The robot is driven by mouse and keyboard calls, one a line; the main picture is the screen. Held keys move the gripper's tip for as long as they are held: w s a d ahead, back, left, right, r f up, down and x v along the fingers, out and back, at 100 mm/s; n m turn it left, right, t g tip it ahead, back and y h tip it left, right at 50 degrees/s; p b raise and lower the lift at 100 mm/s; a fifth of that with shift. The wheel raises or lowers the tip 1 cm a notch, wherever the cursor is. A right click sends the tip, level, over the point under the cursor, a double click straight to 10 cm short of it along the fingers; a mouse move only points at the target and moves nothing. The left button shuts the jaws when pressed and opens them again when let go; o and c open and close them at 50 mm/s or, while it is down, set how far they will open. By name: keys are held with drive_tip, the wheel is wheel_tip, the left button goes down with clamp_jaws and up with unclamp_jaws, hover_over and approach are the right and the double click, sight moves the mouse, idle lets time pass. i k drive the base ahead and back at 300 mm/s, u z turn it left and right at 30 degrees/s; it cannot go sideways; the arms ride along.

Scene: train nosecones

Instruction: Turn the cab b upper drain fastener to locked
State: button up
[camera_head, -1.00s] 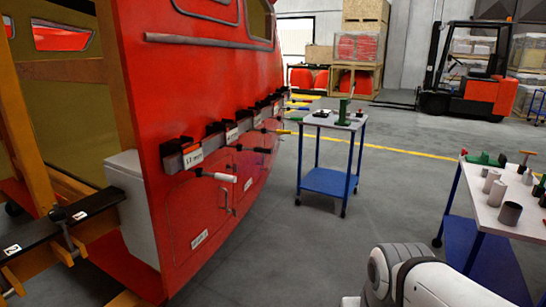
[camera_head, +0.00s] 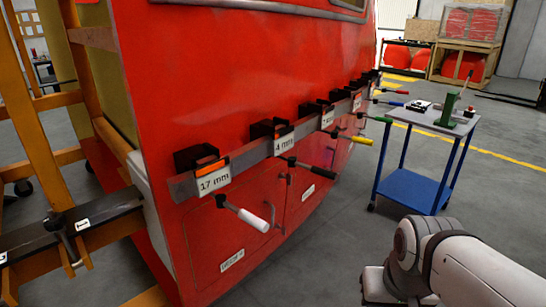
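The red cab (camera_head: 235,70) fills the left and middle of the head view. Its lower side has hatch panels (camera_head: 215,230) with small labels and a thin handle. I cannot pick out the upper drain fastener or read whether it is locked. Tools hang in black holders along a rail on the cab: a white-handled one (camera_head: 252,218) under a "17 mm" label, a black-handled one (camera_head: 308,168) under a "4 mm" label, a yellow-handled one (camera_head: 361,140), and others farther off. My white arm shows at the lower right; my gripper is not in view.
A blue-legged trolley (camera_head: 386,187) with a green item (camera_head: 447,108) on top stands at the right. A wooden frame (camera_head: 30,115) with a dark bar (camera_head: 100,212) stands at the left. Grey floor lies open between cab and trolley.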

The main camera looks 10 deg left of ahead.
sight(289, 180)
drive_tip(key=i, duration=0.35)
drive_tip(key=u, duration=0.4)
drive_tip(key=k, duration=0.55)
drive_tip(key=u, duration=0.15)
drive_tip(key=i, duration=1.05)
drive_tip(key=z, duration=0.05)
